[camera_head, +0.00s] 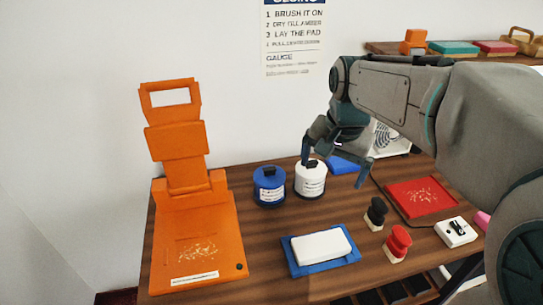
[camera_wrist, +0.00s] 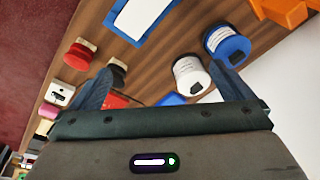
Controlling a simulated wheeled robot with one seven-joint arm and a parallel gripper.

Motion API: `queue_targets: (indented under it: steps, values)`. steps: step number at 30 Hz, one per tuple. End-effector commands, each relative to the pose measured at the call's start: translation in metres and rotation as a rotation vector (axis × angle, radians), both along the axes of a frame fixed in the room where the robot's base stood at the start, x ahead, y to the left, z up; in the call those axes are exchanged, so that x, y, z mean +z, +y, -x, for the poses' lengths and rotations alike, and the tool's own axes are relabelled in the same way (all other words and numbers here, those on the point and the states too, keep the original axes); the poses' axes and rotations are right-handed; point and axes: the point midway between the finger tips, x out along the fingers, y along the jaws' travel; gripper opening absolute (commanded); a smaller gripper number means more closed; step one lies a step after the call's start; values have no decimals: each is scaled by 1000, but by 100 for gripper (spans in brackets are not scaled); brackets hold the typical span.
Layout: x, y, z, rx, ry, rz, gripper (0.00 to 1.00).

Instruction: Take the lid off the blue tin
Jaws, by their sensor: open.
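The blue tin (camera_head: 269,186) stands upright on the wooden counter, with a blue lid bearing a black knob and a white label on its side. It also shows in the wrist view (camera_wrist: 229,48) at the upper right. A white tin (camera_head: 310,181) with a black knob stands just right of it, and also shows in the wrist view (camera_wrist: 187,72). My gripper (camera_head: 334,172) is open, its fingers spread above and around the white tin's area in the head view. I cannot tell whether a finger touches the white tin.
An orange stand (camera_head: 195,232) fills the left of the counter. A white block lies on a blue tray (camera_head: 296,268) in front. Black (camera_head: 376,212) and red (camera_head: 397,241) knobbed stamps, a red tray (camera_head: 421,209) and a white switch box (camera_head: 456,232) are at right.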

Motion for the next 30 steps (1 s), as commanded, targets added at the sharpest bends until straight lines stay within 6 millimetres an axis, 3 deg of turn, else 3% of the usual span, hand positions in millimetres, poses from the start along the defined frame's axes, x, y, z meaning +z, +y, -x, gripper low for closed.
queue_targets:
  steps: [1,6,12,15,22,26,30]
  values:
    - [-1,10,-22,-53,17,-9,100]
    - [0,41,-85,-273,70,-37,100]
    - [-17,86,-149,-526,125,-49,100]
    - [-28,106,-172,-635,145,-48,100]
    - [-47,136,-199,-792,166,-43,100]
    - [-56,140,-203,-819,171,-41,100]
    - [-81,140,-202,-822,172,-40,100]
